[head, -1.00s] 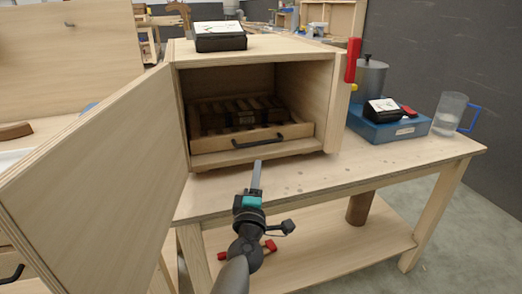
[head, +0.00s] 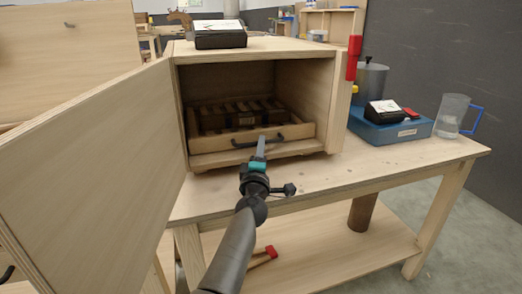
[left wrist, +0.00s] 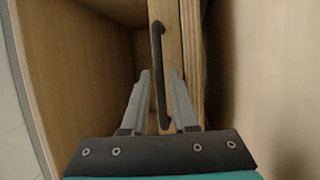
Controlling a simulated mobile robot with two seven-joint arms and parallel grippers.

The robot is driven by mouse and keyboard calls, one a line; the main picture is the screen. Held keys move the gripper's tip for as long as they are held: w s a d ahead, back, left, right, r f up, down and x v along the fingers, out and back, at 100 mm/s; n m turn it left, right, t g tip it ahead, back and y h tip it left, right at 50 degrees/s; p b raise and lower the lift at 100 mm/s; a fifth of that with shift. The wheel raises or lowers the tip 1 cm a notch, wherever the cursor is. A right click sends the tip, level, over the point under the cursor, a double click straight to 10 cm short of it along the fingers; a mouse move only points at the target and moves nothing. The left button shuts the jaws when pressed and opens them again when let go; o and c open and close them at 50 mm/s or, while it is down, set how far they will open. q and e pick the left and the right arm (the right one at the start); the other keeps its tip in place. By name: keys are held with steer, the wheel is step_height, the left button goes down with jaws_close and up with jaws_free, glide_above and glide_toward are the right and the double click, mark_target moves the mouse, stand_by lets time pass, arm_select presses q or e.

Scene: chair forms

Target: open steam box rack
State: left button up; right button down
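The steam box (head: 255,54) is a plywood cabinet on the workbench, its door (head: 95,160) swung wide open to the left. Inside, a wooden rack (head: 215,142) with a dark slatted load (head: 215,118) sits low. Its black bar handle (head: 243,144) is on the front. My left gripper (head: 262,144) is at the right part of this handle. In the left wrist view its two grey fingers (left wrist: 159,74) are apart, with the handle (left wrist: 157,50) showing between them. Contact cannot be told. My right gripper is in neither current view.
A black case (head: 220,39) lies on top of the box. To the right on the workbench (head: 375,168) are a blue box (head: 392,130) with a black case, a metal canister (head: 372,82) and a clear jug (head: 450,113). The bench top before the cabinet is clear.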

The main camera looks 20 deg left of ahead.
arm_select(q)
steer(key=shift+c, duration=0.2)
jaws_close()
stand_by(1.3)
